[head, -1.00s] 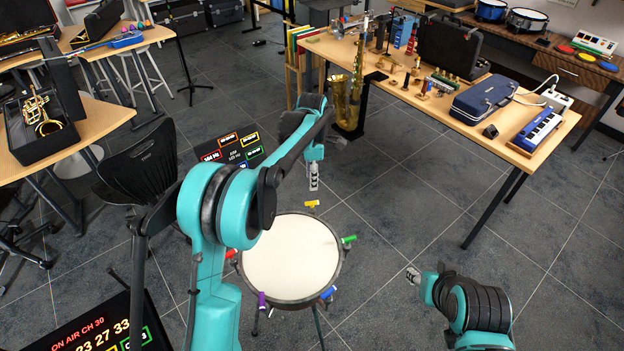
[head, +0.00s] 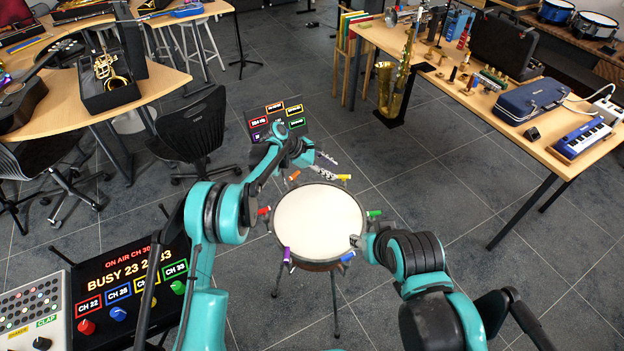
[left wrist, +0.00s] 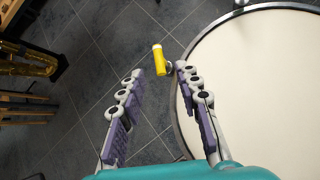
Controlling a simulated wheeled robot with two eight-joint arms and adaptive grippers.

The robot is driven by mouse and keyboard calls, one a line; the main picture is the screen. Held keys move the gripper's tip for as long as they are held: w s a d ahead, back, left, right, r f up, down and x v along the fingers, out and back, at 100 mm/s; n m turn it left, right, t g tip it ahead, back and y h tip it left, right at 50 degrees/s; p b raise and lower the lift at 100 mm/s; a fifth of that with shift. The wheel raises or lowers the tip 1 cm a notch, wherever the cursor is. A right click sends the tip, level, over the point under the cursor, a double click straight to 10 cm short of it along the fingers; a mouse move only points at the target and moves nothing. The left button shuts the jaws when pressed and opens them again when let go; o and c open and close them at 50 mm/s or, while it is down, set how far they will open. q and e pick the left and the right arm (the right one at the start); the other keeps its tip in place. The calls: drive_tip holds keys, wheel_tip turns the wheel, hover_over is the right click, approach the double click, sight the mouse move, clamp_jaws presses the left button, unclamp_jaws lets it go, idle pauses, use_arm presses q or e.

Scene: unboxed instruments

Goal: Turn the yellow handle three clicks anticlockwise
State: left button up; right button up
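The yellow handle (head: 343,178) sticks out from the far rim of a round drum (head: 318,222) with a pale head. My left gripper (head: 326,165) is just beside it on the far side of the drum, fingers spread and empty. In the left wrist view the yellow handle (left wrist: 158,60) lies just beyond the two open fingertips (left wrist: 159,74), nearer the right finger and touching neither as far as I can see. My right gripper (head: 357,242) is at the near right rim, close to the blue handle (head: 348,256); its fingers are too small to judge.
Other handles ring the drum: green (head: 374,213), purple (head: 287,254), red (head: 264,211) and orange (head: 295,175). A display panel (head: 280,118) stands behind the drum. A saxophone (head: 393,85) stands by the right table (head: 540,150). The floor right of the drum is clear.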

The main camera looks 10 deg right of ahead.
sight(342, 176)
use_arm(q)
drive_tip(key=shift+d+f, duration=0.1)
drive_tip(key=shift+f, duration=0.1)
drive_tip(key=b+x, duration=0.2)
drive_tip(key=x, duration=0.5)
drive_tip(key=shift+w+d+f, duration=0.1)
drive_tip(key=shift+d+f, duration=0.05)
drive_tip(key=shift+d, duration=0.05)
clamp_jaws()
